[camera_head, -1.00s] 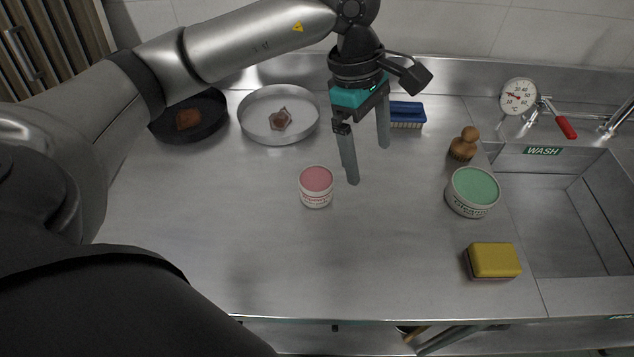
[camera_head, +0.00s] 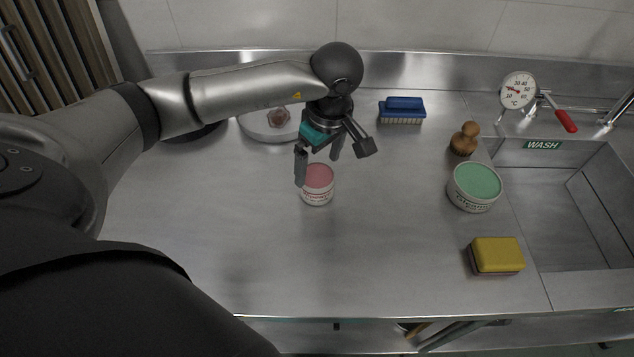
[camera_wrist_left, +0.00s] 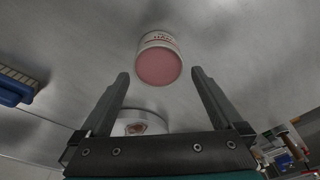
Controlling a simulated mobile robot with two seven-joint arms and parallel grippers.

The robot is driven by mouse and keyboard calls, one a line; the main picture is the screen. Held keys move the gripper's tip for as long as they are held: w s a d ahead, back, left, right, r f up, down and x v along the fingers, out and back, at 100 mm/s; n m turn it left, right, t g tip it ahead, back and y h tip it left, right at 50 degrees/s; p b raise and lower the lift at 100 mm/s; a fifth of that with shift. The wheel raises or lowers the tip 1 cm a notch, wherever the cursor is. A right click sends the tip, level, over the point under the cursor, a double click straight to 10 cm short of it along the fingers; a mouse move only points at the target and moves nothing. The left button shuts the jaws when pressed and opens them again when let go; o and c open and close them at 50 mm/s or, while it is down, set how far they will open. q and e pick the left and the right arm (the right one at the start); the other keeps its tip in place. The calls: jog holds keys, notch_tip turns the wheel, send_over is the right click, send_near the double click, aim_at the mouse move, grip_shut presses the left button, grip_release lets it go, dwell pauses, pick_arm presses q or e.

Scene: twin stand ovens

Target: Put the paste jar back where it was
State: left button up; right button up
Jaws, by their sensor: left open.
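The jar with the pink top (camera_head: 318,184) and a white lettered label stands upright on the steel counter. A larger tub with a green top (camera_head: 475,187) stands to the right near the sink; I cannot tell from the pictures which one is the paste jar. My left gripper (camera_head: 318,169) is open and empty, above and just behind the pink jar. In the left wrist view the pink jar (camera_wrist_left: 159,60) lies ahead of the two spread fingertips (camera_wrist_left: 160,76), roughly centred and not between them. My right gripper is not in view.
A pale round pan (camera_head: 262,128) holds a brown piece, partly hidden by my left arm. A blue brush (camera_head: 402,111), a wooden-knobbed brush (camera_head: 465,139) and a yellow sponge (camera_head: 496,255) lie to the right. The sink (camera_head: 590,215) is far right. The front-middle counter is clear.

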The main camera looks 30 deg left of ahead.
aim_at(317, 175)
pick_arm(q)
jog(key=f, duration=0.5)
jog(key=shift+w+a+f, duration=0.1)
jog(key=shift+w+a, duration=0.1)
jog(key=shift+a, duration=0.1)
jog(key=c, duration=1.5)
jog(key=shift+r+p, duration=0.95)
jog(key=shift+r, duration=9.15)
